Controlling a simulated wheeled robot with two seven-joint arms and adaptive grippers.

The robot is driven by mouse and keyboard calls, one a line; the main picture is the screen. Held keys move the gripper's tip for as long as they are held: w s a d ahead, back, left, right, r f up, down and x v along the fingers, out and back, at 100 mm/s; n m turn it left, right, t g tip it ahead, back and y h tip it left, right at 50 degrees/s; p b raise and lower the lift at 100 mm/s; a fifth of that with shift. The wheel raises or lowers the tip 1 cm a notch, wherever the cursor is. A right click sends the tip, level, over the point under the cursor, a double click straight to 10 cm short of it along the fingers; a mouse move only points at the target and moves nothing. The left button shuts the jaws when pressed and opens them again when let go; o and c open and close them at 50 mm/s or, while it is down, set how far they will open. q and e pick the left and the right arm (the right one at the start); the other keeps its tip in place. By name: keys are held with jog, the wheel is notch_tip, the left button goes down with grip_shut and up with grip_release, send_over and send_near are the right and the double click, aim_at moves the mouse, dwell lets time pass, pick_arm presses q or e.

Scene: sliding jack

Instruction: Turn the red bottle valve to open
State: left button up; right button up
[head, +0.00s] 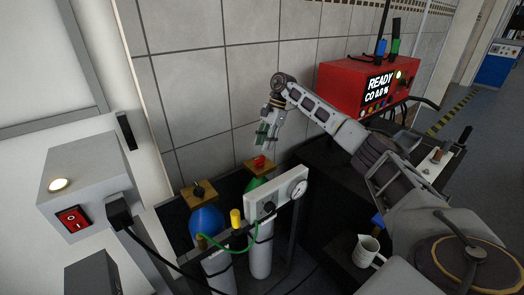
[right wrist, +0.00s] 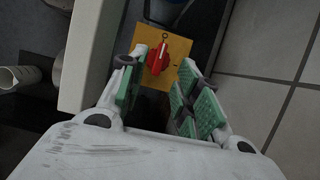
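The red bottle valve (head: 260,161) sits on a yellow-brown plate (head: 251,168) on top of a bottle with a green shoulder (head: 256,184). In the right wrist view the red valve (right wrist: 158,58) shows just beyond the fingertips, with a round symbol on the plate (right wrist: 178,48) above it. My right gripper (head: 264,140) hangs above the valve, its green-padded fingers pointing down. In the wrist view the right gripper (right wrist: 160,85) is open, with a clear gap between the pads and nothing in it. My left gripper is not in view.
A second bottle with a blue shoulder (head: 207,221) and dark valve (head: 199,190) stands to the left. A white gauge panel (head: 276,195) is close in front of the bottles. The tiled wall (head: 205,85) is behind. A red analyser box (head: 345,87) reads READY.

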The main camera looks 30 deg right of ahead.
jog(key=shift+v, duration=2.9)
